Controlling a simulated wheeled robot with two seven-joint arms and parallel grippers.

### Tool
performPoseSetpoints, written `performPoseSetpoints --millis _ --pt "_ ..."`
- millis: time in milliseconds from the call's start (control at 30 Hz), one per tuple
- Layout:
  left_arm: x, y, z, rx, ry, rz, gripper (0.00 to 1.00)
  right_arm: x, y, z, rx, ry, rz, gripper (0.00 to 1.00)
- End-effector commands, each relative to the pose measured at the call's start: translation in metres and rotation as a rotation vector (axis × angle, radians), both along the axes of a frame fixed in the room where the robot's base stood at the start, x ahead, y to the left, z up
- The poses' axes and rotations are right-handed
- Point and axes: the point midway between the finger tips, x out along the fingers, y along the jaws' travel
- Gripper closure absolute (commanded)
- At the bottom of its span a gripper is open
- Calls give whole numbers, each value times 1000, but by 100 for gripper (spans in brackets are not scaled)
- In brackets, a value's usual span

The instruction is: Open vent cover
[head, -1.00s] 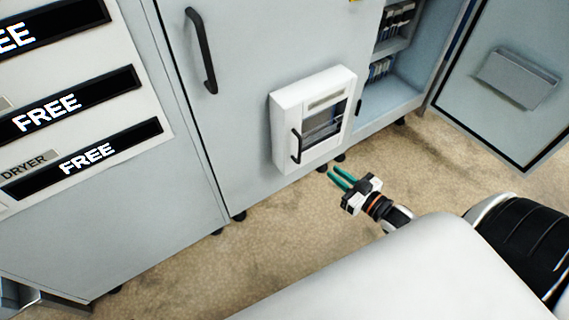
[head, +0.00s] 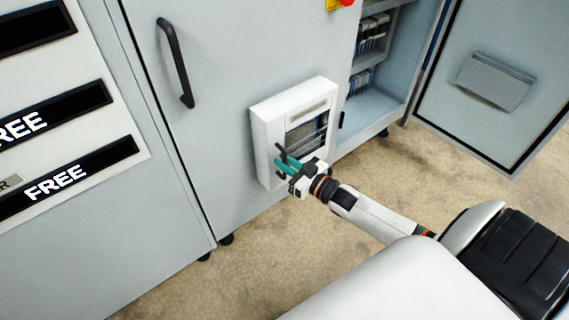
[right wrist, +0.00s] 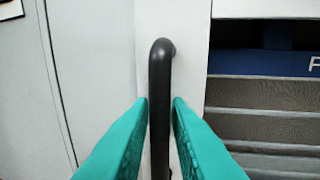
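The vent cover (head: 262,140) is a white framed box low on the grey cabinet door, with a window showing slats (right wrist: 262,130). Its dark vertical handle (head: 281,151) is on the left side of the frame. My right gripper (head: 281,165) is at the handle. In the right wrist view the handle (right wrist: 160,100) stands between the two green fingers (right wrist: 160,112), with a narrow gap visible on the right side and the left finger close to it. The fingers look open around it. The cover looks closed. My left gripper is not in view.
A larger black handle (head: 178,62) is higher on the grey cabinet door (head: 220,60). To the right, a cabinet compartment (head: 375,100) stands open, its door (head: 490,90) swung out. Panels reading FREE (head: 55,183) are at left. The tan floor (head: 240,260) is clear.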

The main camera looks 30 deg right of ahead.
Motion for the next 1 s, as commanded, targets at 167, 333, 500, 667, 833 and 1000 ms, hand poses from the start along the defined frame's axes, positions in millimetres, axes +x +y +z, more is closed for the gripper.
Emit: performPoseSetpoints --millis 167,333,500,667,833,1000 --pt "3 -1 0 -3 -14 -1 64 4 1 0 -1 2 0 84" --pt "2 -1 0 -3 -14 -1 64 4 1 0 -1 2 0 85" --pt "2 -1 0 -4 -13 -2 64 4 1 0 0 1 0 100" --pt "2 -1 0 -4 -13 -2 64 3 1 0 0 1 0 100" --pt "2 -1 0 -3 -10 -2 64 -1 -2 0 -2 1 15 100" --pt "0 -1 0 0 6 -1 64 -14 -14 -1 -7 4 66 100"
